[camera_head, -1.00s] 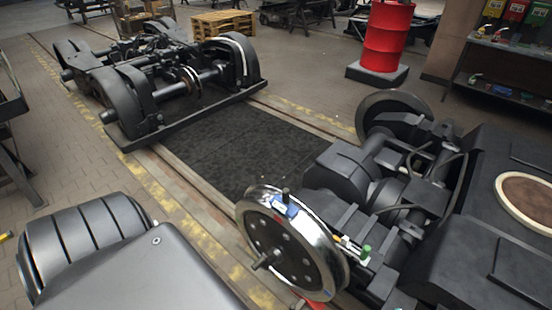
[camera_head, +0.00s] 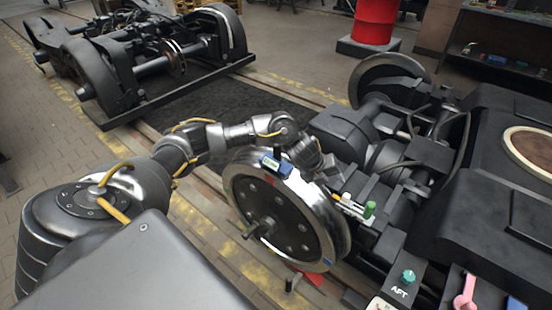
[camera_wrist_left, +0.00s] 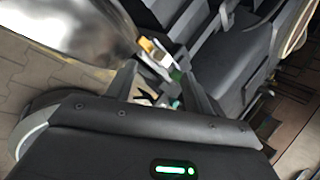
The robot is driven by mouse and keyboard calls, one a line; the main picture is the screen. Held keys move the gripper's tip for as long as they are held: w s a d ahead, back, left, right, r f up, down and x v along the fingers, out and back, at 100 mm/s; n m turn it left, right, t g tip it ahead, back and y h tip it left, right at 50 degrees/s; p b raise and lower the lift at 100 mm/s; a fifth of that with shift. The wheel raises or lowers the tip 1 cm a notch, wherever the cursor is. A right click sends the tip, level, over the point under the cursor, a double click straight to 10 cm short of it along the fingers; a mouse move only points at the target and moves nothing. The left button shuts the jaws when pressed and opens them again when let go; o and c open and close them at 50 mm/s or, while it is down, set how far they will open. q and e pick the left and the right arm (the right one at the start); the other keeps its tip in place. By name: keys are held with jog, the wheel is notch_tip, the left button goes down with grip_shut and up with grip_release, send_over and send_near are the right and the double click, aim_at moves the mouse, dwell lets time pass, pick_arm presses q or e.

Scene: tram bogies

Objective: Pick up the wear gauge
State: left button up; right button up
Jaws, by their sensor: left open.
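A blue device with a light face (camera_head: 276,165) sits on top of the shiny rim of the near wheel (camera_head: 262,205). Small white and yellow items (camera_head: 347,203) and a green cylinder (camera_head: 370,210) lie on a ledge just right of that wheel. I cannot tell for certain which of these is the wear gauge. My left gripper (camera_head: 332,174) is above and behind the wheel's right side, near the small items. In the left wrist view its open fingers (camera_wrist_left: 158,78) point at the white, yellow and green items. No hold shows. My right gripper is out of view.
The wheel's bogie (camera_head: 400,150) fills the right side, with cables and a black housing. Another bogie (camera_head: 140,60) stands at the back left. A red drum (camera_head: 376,20) stands behind. Pink and teal handles (camera_head: 465,290) are at the lower right.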

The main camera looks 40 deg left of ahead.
pick_arm(q)
jog(key=a+r+m+y, duration=0.3)
jog(key=a+r, duration=0.4)
jog(key=a, duration=0.3)
jog(key=m+g+y+b, duration=0.1)
jog(key=m+y+b, duration=0.1)
send_near(278, 148)
jog(key=w+a, duration=0.1)
jog(key=w, duration=0.1)
jog(key=x, duration=0.6)
jog(key=shift+s+f, duration=0.25)
jog(key=shift+f, duration=0.1)
jog(key=x, duration=0.4)
jog(key=shift+s+a+f+b, duration=0.1)
jog(key=shift+s+f+b, duration=0.1)
jog(key=shift+b, duration=0.1)
jog(key=shift+w+f, duration=0.15)
jog(key=shift+f, duration=0.25)
grip_shut()
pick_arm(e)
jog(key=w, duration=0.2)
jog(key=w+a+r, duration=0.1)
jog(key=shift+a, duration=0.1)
